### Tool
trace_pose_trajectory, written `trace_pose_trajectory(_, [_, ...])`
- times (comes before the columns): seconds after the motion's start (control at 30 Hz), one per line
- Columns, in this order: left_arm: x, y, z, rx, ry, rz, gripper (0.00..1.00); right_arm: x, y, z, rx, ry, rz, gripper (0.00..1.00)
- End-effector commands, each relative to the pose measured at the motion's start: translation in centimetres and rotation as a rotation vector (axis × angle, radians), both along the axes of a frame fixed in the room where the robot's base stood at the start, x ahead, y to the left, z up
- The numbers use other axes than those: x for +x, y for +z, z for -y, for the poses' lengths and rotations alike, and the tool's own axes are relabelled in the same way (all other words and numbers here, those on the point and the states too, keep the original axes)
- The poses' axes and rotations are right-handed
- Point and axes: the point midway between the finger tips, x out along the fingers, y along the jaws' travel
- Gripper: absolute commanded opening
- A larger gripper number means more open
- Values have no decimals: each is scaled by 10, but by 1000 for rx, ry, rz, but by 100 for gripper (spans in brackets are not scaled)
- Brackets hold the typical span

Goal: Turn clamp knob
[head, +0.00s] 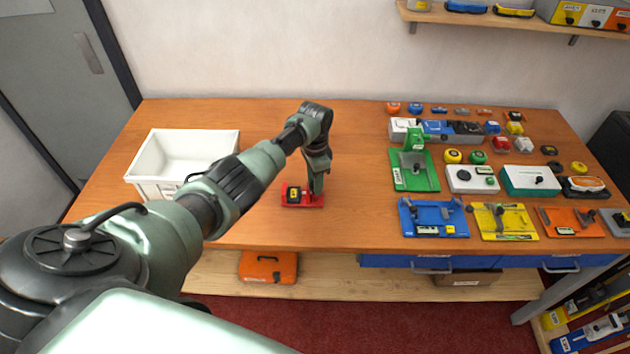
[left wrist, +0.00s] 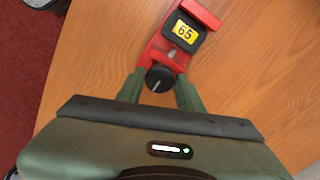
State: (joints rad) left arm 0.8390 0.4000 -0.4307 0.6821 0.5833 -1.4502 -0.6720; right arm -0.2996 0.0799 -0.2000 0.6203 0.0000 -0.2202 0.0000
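A small red clamp (head: 312,200) lies on the wooden bench in front of the middle. It carries a black block with a yellow label reading 65 (left wrist: 186,31). A round black knob (left wrist: 159,78) with a pale line sits at the clamp's near end in the left wrist view. My left gripper (head: 316,188) reaches down over the clamp. In the left wrist view its two green fingers (left wrist: 161,84) stand on either side of the knob; whether they touch it I cannot tell. My right gripper is in neither view.
A white bin (head: 147,185) stands to the left. Green (head: 428,178), blue (head: 434,230), yellow (head: 512,235) and orange (head: 580,234) fixtures and many small tools fill the right side. The bench between clamp and fixtures is clear. An orange case (head: 268,278) lies on the lower shelf.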

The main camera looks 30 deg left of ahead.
Motion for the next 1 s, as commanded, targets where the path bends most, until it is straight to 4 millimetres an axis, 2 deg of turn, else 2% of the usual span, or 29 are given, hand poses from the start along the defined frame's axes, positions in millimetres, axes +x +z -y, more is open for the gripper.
trace_pose_trajectory(0.07, [0,1,0,0,0,1,56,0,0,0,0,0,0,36])
trace_pose_trajectory(0.43, [1,4,0,0,-1,2,56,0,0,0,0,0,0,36])
trace_pose_trajectory(0.8, [1,60,-1,1,-1,4,56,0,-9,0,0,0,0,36])
trace_pose_trajectory(1.0, [0,77,-1,0,0,1,56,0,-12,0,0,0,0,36])
